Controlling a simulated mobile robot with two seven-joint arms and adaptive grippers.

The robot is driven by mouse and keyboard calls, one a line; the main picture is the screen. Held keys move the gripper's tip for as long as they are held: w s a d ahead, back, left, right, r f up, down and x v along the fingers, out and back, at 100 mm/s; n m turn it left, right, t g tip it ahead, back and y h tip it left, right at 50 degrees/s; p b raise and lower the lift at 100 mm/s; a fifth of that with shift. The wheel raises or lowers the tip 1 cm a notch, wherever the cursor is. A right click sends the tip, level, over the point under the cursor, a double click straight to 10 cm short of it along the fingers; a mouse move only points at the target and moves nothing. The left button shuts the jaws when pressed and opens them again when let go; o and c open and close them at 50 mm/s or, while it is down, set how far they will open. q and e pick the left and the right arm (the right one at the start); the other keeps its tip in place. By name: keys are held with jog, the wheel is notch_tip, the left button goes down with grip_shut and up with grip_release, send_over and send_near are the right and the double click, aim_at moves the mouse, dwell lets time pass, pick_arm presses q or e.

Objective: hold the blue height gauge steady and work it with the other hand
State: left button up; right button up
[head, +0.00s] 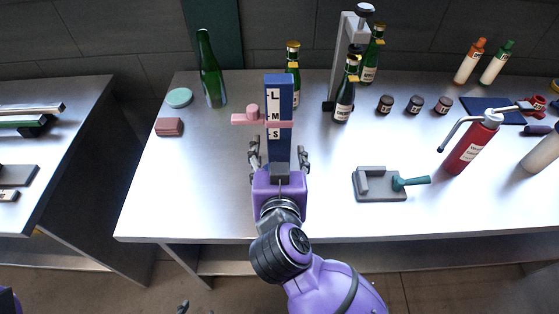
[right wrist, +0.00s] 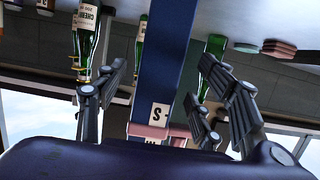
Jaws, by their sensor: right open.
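The blue height gauge (head: 281,92) stands upright on the bench, with a white scale marked L, M, S and a pink slider (head: 262,122) with a knob across it. My right gripper (head: 279,160) is open in front of it, one finger on each side of the post as seen from the head. In the right wrist view the blue post (right wrist: 165,55) runs between the spread fingers, with gaps on both sides; the pink slider (right wrist: 150,131) is partly hidden. The gauge's foot is hidden by my gripper. A small grey tip at the head view's bottom edge may be my left gripper (head: 183,306).
Green bottles and a grey press (head: 345,60) stand behind the gauge. A grey fixture with a teal handle (head: 408,182) and a red bottle (head: 472,143) are at right. A pink block (head: 169,127) and a mint disc (head: 179,97) lie at left. The bench front left is clear.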

aim_at(279, 150)
jog(key=shift+x, duration=2)
grip_shut()
